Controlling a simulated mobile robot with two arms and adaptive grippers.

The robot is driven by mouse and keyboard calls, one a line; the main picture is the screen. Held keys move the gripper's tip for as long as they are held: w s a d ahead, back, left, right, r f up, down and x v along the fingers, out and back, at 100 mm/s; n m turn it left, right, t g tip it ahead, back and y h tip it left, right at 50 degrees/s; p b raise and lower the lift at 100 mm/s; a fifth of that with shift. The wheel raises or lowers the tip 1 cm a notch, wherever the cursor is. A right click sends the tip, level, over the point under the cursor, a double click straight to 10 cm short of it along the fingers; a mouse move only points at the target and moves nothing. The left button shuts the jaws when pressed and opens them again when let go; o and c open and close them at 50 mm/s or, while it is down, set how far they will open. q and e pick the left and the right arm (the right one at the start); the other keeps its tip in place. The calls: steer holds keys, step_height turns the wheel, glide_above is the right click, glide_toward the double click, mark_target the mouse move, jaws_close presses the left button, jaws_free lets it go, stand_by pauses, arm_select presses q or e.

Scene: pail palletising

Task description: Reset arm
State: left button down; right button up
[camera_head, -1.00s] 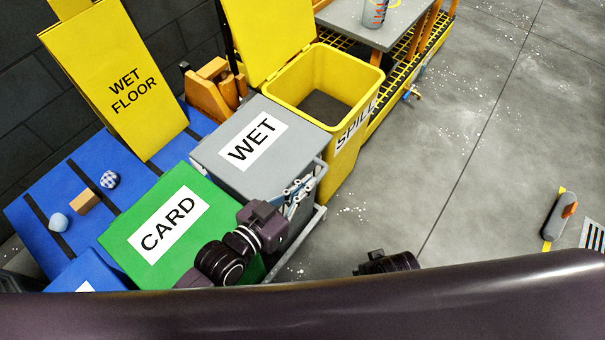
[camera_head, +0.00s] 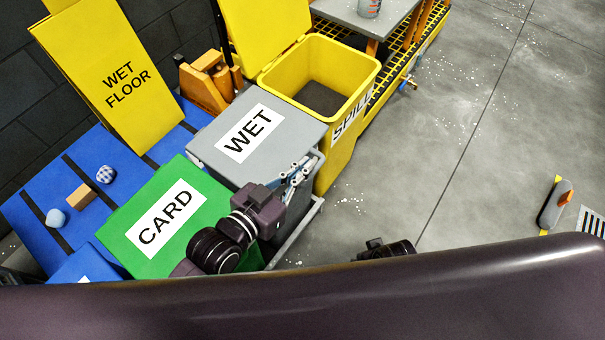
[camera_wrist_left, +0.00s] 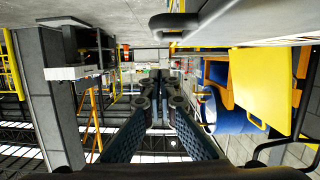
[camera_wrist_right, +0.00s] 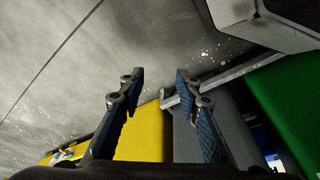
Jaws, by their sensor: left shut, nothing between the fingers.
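My left gripper (camera_head: 301,168) is shut and empty. In the head view it is beside the right edge of the grey WET bin (camera_head: 212,150), seen from above; its height over the bin is hard to judge. In the left wrist view its fingers (camera_wrist_left: 160,84) come together with nothing between them. My right gripper (camera_wrist_right: 156,82) is open and empty in the right wrist view, with grey floor, the yellow bin (camera_wrist_right: 140,137) and the grey bin beyond it. In the head view a dark arm link of mine covers the bottom, and the right gripper's fingers are hidden.
A green CARD bin (camera_head: 133,262) stands left of the grey bin, and a yellow SPILL bin (camera_head: 338,172) with its lid up stands behind. A WET FLOOR sign (camera_head: 150,115) and blue pallet (camera_head: 30,222) are at the left. The floor (camera_head: 450,150) at right is mostly clear.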

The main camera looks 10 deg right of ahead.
arm_select(q)
step_height(320, 180, up, 6)
